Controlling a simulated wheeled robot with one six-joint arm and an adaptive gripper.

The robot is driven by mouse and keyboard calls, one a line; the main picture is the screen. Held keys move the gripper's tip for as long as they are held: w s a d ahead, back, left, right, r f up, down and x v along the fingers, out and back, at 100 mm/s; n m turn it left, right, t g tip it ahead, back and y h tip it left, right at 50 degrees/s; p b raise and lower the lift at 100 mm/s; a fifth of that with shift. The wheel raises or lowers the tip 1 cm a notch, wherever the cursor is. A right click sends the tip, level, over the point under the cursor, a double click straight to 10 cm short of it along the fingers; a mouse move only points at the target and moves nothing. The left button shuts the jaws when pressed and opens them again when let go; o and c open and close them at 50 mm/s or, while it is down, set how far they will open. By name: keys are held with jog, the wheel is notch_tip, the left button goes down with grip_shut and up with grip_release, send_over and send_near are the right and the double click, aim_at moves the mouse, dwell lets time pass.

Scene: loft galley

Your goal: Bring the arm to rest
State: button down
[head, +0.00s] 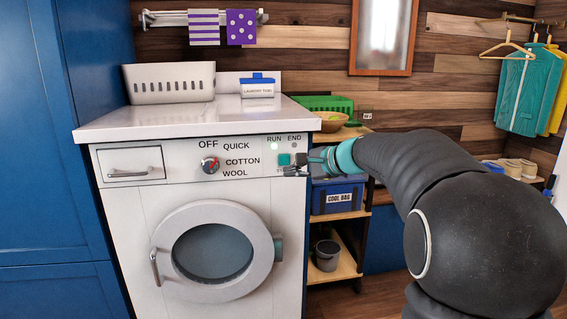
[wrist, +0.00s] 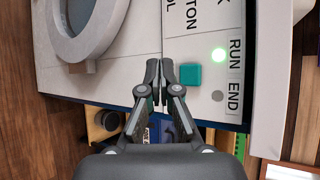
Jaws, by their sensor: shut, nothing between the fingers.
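My arm (head: 430,165) reaches in from the right in the head view, bent and stretched toward the washing machine (head: 128,222). My gripper (head: 287,171) is in front of the right end of the machine's control panel, close to a teal button (head: 284,159). In the wrist view my gripper (wrist: 159,70) is shut and empty, with its fingertips beside the teal button (wrist: 190,76). I cannot tell whether a fingertip touches the panel. The green RUN light (wrist: 219,55) is lit, and the END light (wrist: 217,96) is dark. The machine's round door (head: 213,254) looks shut.
A white basket (head: 170,83) and a laundry tub (head: 258,88) stand on the machine. A shelf to its right holds a blue cool bag (head: 338,197) and a grey bucket (head: 327,256). Blue cabinets (head: 50,180) stand at left. Clothes (head: 522,90) hang at right.

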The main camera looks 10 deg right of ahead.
dwell(0.4)
jog(key=s+f+n+g+h, duration=0.3)
jog(key=s+f+n+g, duration=0.15)
jog(key=s+f, duration=0.7)
jog(key=s+f+n+h+p, duration=0.1)
jog(key=s+n+h, duration=0.4)
jog(key=s, duration=2.1)
jog(key=shift+s+a+n+p, duration=0.4)
jog(key=shift+n+p, duration=0.25)
jog(key=shift+n, duration=1.5)
